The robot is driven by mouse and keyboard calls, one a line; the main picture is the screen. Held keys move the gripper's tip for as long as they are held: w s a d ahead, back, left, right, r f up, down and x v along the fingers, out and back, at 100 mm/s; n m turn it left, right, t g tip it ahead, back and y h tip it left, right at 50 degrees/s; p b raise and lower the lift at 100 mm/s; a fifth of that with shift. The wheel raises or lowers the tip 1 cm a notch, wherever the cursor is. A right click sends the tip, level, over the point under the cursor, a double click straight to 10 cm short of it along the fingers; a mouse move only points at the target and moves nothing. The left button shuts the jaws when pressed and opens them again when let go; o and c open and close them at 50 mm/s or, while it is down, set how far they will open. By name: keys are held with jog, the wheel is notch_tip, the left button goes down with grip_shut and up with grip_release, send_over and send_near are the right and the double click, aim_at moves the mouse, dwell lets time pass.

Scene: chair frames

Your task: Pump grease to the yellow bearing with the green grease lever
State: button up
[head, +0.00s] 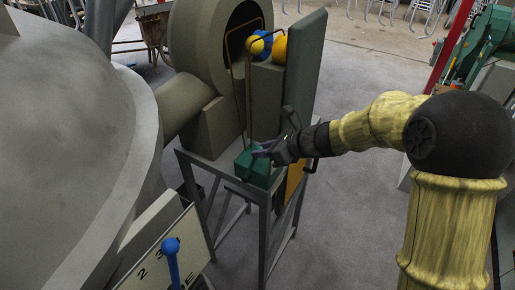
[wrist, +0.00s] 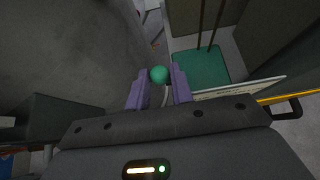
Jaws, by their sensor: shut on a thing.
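The green grease lever shows as a green ball knob (wrist: 159,74) between the two purple fingers of my gripper (wrist: 157,88) in the wrist view. My gripper (head: 263,152) is shut on this knob; the rod below it is mostly hidden. The green grease box (head: 254,172) sits on the metal stand under my gripper, and it also shows in the wrist view (wrist: 200,68). A yellow rounded part (head: 256,46), seemingly the yellow bearing, is at the opening of the large grey round housing. Dark thin pipes run upward from the green box toward it.
A blue part (head: 265,57) and an orange-yellow part (head: 280,46) adjoin the yellow one. A blue-knobbed lever (head: 171,248) stands before a numbered panel at lower left. A big grey vessel (head: 70,130) fills the left. Open floor (head: 345,200) lies right of the stand.

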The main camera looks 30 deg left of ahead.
jog(key=d, duration=0.1)
jog(key=d+f+b, duration=0.1)
jog(key=d, duration=0.1)
jog(key=shift+s+d+f+b, duration=0.15)
jog(key=shift+d+f+b, duration=0.15)
jog(key=shift+d+f, duration=0.05)
jog(key=d+f+b, duration=0.2)
jog(key=d, duration=0.1)
jog(key=shift+s+f+b, duration=0.1)
jog(key=shift+f+b, duration=0.15)
jog(key=shift+b, duration=0.1)
